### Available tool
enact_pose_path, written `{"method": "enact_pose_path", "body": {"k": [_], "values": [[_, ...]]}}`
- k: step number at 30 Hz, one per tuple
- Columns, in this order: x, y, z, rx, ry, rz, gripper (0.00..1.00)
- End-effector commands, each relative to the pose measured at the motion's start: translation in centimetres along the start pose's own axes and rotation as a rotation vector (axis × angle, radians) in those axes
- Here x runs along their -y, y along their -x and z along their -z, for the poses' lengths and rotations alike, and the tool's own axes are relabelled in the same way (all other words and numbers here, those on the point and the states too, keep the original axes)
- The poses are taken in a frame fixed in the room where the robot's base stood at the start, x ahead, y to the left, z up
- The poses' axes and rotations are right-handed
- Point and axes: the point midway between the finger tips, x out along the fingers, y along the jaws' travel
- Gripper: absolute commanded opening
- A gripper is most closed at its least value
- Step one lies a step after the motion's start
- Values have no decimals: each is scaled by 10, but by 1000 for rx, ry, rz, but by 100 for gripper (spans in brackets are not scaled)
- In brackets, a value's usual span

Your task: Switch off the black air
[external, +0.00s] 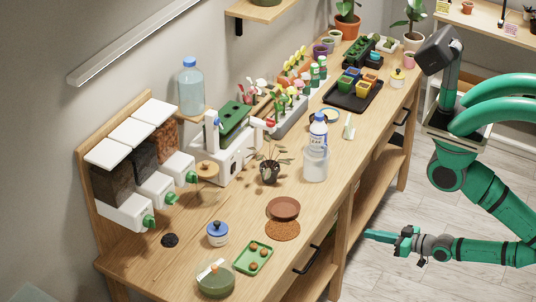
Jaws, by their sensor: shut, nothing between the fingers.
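I cannot make out for certain any thing that is the black air device. A white machine (236,158) with a green top plate and a red-ended lever stands against the wall on the bench. A dispenser on the left has white-lidded bins, one with dark grey filling (145,161), and green knobs (149,221) on its white outlets. My gripper (372,236) is shut and empty, held low in front of the bench's front edge, apart from everything on it.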

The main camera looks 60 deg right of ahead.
Motion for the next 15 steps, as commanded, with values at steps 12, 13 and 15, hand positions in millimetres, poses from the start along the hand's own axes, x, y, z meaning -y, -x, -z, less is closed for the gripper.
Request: {"method": "enact_pose_path", "body": {"k": [12,13,15], "values": [[1,-95,45,-135,-546,63,0],[2,-102,49,-142,-585,70,0],[3,-116,58,-159,-674,88,0]]}}
